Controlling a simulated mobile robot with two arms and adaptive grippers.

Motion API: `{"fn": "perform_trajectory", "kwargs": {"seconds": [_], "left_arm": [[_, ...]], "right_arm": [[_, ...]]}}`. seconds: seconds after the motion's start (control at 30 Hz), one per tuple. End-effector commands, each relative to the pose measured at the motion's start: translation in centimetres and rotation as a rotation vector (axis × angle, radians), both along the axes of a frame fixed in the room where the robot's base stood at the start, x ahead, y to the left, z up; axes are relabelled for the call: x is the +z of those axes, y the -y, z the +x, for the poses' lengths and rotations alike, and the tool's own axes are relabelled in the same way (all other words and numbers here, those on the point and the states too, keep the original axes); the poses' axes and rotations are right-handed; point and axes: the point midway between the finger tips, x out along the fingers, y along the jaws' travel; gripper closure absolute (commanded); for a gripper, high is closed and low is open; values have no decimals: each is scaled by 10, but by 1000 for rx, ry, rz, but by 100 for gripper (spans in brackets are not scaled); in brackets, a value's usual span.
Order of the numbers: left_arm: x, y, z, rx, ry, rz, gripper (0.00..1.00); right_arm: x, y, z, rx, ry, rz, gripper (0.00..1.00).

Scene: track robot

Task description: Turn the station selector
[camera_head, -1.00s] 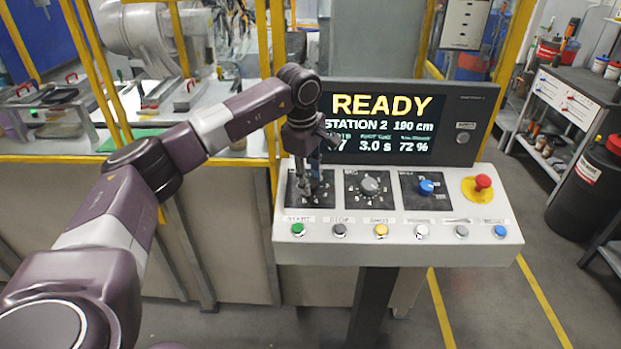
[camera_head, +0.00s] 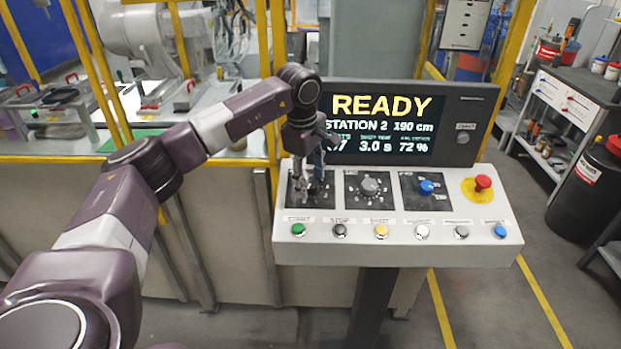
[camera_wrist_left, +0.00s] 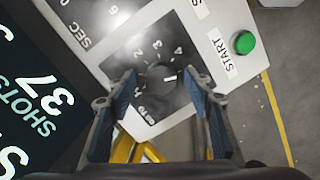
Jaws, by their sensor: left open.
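The station selector is a dark knob (camera_wrist_left: 161,76) on a black numbered plate (camera_wrist_left: 145,55), the leftmost dial of the console. In the head view my gripper largely covers it, and part of its plate (camera_head: 326,203) shows. My left gripper (camera_head: 308,191) points down over this plate. In the left wrist view its two blue-padded fingers (camera_wrist_left: 161,92) are open, one on each side of the knob, with gaps visible. I cannot tell how deep the fingertips reach around it. The screen (camera_head: 385,124) reads READY and STATION 2. My right gripper is not in view.
Right of the selector are a grey SEC knob (camera_head: 370,187), a blue switch (camera_head: 426,187) and a red emergency button (camera_head: 483,182). A row of buttons, with green START (camera_head: 298,230) leftmost, runs along the front. A yellow post (camera_head: 265,90) stands close behind the arm.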

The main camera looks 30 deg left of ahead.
Motion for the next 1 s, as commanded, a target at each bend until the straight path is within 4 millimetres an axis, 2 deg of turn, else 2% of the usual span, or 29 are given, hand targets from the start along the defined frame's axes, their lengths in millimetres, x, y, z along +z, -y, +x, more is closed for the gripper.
{"fn": "perform_trajectory", "kwargs": {"seconds": [0.17,0.4,0.6,0.8,1.0], "left_arm": [[16,0,-2,0,4,-1,53],[66,1,-10,0,6,-1,53],[102,0,-17,1,4,0,53],[117,0,-20,1,2,0,53],[119,0,-20,1,1,0,53]], "right_arm": [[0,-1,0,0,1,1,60],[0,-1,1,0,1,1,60],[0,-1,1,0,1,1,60],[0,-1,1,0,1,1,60],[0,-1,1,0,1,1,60]]}}
